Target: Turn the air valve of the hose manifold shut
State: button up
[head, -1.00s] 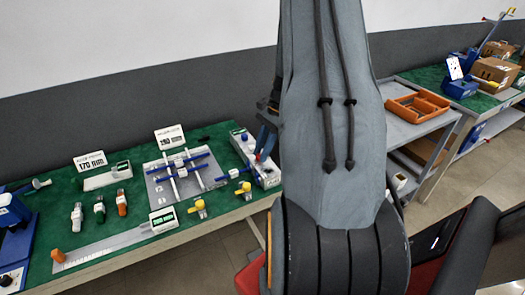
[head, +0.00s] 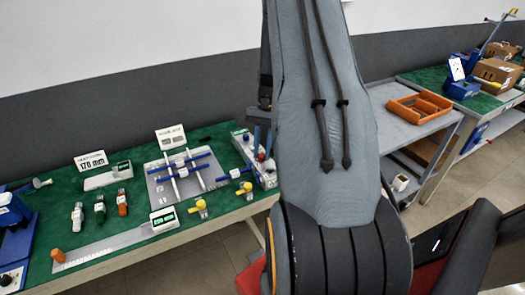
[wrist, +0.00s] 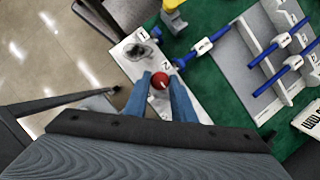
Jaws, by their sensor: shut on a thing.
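The hose manifold (head: 268,182) is a pale grey block at the right end of the green bench in the head view. It also shows in the wrist view (wrist: 124,51), with printed numbers on its top. A round red knob (wrist: 160,80) on it appears to be the air valve; it also shows in the head view (head: 261,157). My gripper (wrist: 160,83) is shut on the red knob, with one blue finger on each side. My arm hides part of the manifold in the head view.
A blue-handled piece (wrist: 205,46) lies beside the manifold. A grey plate (head: 157,188) with blue and white rods stands to its left. Two yellow-topped fittings (head: 243,188) (head: 200,205) are near the bench's front edge. An orange tray (head: 420,106) sits on a grey cart at right.

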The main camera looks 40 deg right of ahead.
dwell(0.5)
jog(key=o, duration=1)
jog(key=b+v, duration=0.2)
jog(key=v, duration=0.5)
jog(key=shift+w+r, duration=0.1)
jog(key=shift+r, duration=0.3)
